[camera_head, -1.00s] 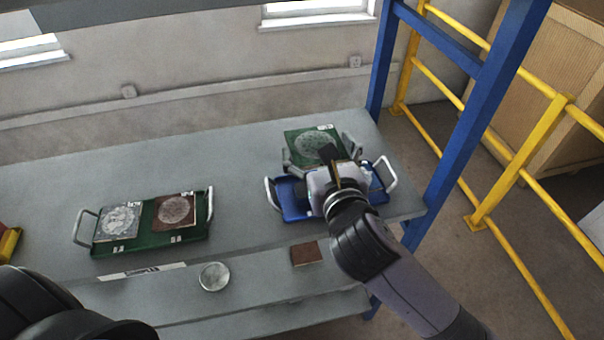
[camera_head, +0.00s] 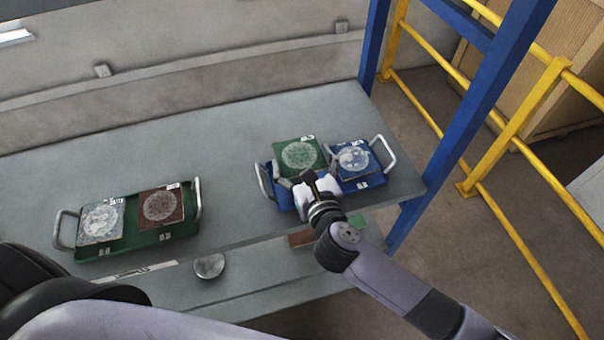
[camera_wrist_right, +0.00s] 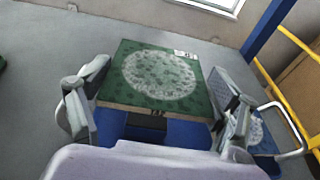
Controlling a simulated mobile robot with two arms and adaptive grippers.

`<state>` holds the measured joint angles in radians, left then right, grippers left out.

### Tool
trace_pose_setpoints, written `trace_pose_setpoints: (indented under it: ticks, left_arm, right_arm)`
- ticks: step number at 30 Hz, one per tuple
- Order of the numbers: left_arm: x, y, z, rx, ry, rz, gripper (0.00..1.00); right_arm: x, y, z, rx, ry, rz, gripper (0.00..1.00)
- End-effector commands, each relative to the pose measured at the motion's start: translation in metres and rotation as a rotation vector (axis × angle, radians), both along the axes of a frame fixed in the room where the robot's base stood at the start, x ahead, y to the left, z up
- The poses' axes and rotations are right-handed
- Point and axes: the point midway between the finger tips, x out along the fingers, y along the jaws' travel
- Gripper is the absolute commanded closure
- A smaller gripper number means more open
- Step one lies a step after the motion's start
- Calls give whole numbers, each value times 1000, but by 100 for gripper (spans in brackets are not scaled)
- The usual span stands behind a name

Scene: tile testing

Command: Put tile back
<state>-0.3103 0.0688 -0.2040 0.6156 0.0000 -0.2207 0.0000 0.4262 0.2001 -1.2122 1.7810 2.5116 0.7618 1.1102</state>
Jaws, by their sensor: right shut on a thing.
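My right gripper (camera_head: 303,168) is shut on a green tile (camera_head: 300,153) with a pale round pattern. It holds the tile at the left half of the blue tray (camera_head: 372,182); whether the tile touches the tray is unclear. In the right wrist view the green tile (camera_wrist_right: 158,75) lies between the two fingers, with the blue tray (camera_wrist_right: 172,133) below its near edge. A blue tile (camera_head: 354,160) with a whitish round pattern sits in the tray's right half.
A green tray (camera_head: 150,240) at the left holds a pale tile (camera_head: 101,220) and a brown tile (camera_head: 161,205). A round metal disc (camera_head: 209,266) and a reddish-brown piece (camera_head: 300,238) lie below the front edge. A blue post (camera_head: 455,130) stands right of the grey table (camera_head: 225,150).

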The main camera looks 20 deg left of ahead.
Motion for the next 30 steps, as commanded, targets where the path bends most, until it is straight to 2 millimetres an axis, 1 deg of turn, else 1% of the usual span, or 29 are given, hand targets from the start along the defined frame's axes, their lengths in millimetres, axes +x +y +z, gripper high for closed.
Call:
trace_pose_setpoints:
  ticks: [1,5,7,9,13,15,23,26,27,30]
  left_arm:
    - [3,2,0,2,-4,-1,0]
    - [12,7,0,8,-15,-2,0]
    - [16,9,0,10,-22,-2,0]
    - [17,9,-1,10,-24,-1,0]
    - [16,9,-2,10,-23,0,0]
    - [16,9,-2,11,-22,0,0]
    - [14,10,-3,11,-19,1,0]
    - [12,10,-5,12,-17,1,0]
    - [12,10,-4,12,-16,1,0]
    - [10,10,-4,11,-14,1,0]
  right_arm:
    - [0,0,-6,-1,-1,0,64]
    - [0,0,-15,1,-2,-1,64]
    - [0,0,-24,-2,-1,-1,64]
    - [0,0,-37,-2,0,-1,64]
    - [0,0,-53,1,-1,0,64]
    - [0,0,-56,0,-2,0,64]
    - [0,0,-56,2,-3,0,64]
    - [0,0,-60,2,-1,0,64]
    - [0,0,-59,1,-1,0,15]
    - [0,0,-59,1,-1,0,9]
